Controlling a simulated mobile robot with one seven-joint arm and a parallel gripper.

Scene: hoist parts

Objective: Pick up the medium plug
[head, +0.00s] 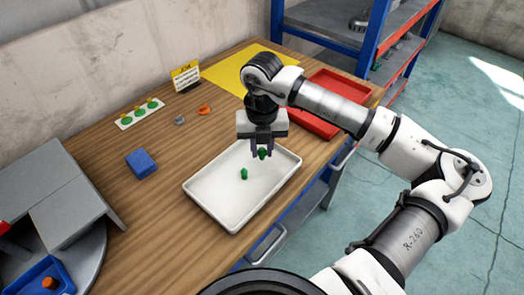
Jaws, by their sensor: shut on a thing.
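My gripper (263,149) points down over the white tray (215,199) and is shut on a small green plug (263,154). The held plug looks to be just above the tray's far right part; whether it touches the tray I cannot tell. The fingers partly hide it. Another small green plug (244,174) lies in the tray, left of and nearer than my gripper. Both plugs are small in view, so I cannot tell which is the medium one by size.
A red tray (313,121) lies behind my arm, beside a yellow mat (290,73). A blue block (141,163), grey and orange pieces (204,109), a white strip with green parts (138,114) and a sign (186,77) stand left. A grey structure (65,205) fills the near left.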

